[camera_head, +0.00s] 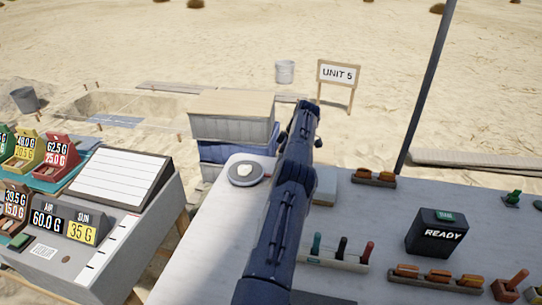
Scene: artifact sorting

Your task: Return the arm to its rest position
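My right arm, dark blue, reaches from the bottom edge up over the white table (215,235). Its far end with the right gripper (302,122) is over the table's back edge, seen from behind. The fingers are mostly hidden by the arm, so I cannot tell whether they are open or hold anything. My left gripper is not in view. A round grey device (245,181) with a small pale piece (245,169) on top sits left of the arm.
A grey console (75,262) with weight displays stands left. Stacked crates (232,128) are behind the table. A dark pole (425,90) rises at the back right.

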